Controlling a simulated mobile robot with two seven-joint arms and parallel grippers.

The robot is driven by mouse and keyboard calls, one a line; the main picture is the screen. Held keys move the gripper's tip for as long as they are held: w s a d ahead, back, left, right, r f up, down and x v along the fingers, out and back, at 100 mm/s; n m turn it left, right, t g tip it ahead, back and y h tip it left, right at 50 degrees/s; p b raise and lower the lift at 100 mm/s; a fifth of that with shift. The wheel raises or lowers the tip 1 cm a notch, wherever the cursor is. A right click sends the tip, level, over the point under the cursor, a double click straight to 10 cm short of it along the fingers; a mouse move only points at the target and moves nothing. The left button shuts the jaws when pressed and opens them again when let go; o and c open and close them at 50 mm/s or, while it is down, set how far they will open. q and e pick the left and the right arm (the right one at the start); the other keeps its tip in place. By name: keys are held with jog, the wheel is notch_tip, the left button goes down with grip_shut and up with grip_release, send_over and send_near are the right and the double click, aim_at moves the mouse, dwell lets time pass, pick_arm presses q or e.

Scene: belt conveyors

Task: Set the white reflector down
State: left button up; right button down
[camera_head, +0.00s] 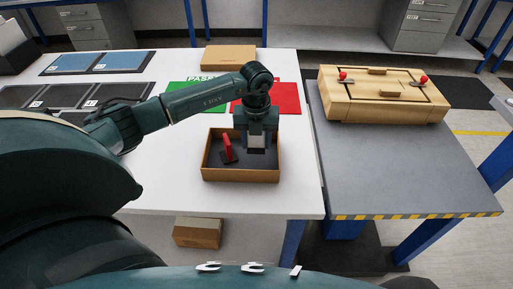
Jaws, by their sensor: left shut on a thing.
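My left gripper (257,146) points down over the open brown box (241,175) on the white table. It is shut on a small pale piece, the white reflector (256,141), which shows between and below the jaws. The reflector is over the right part of the box; I cannot tell whether it touches the dark box floor. A red part with a dark base (227,147) stands in the left part of the box, apart from the gripper. My right gripper is not in view.
A green mat (183,98) and a red mat (288,98) lie behind the box. Dark and blue panels (123,61) lie at the table's left. A flat brown box (229,56) is at the back. A wooden case (384,94) sits on the grey belt (400,165) at right.

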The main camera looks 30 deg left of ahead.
aim_at(256, 146)
pick_arm(q)
jog(key=shift+f, duration=1.8)
jog(key=shift+f, duration=0.1)
jog(key=o, duration=1)
notch_tip(256, 146, up, 12)
jog(key=shift+r+b, duration=0.15)
jog(key=shift+b, duration=0.35)
